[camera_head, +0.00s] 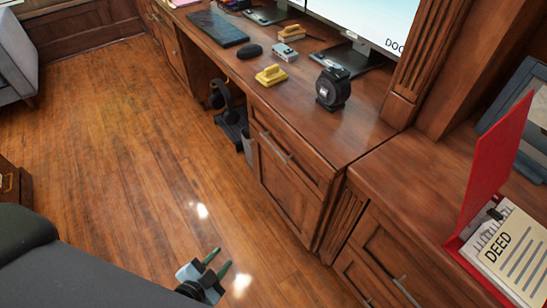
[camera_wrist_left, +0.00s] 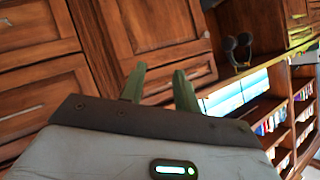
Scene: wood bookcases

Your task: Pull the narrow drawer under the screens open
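The desk (camera_head: 375,115) carries screens (camera_head: 375,18) at the top of the head view. A shallow drawer (camera_head: 292,150) with a metal bar handle (camera_head: 275,146) sits just under the desktop, in front of and below the right screen; it looks closed. A taller panel (camera_head: 288,190) is below it. My left gripper (camera_head: 219,262) is low over the floor, well apart from the drawer front. Its two green fingers are spread with nothing between them; they also show in the left wrist view (camera_wrist_left: 158,82), facing wood panels (camera_wrist_left: 145,25). My right gripper is not in view.
A headphone stand (camera_head: 231,115) is in the knee space. A red folder (camera_head: 494,165) stands at right. The wooden floor (camera_head: 120,130) is clear.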

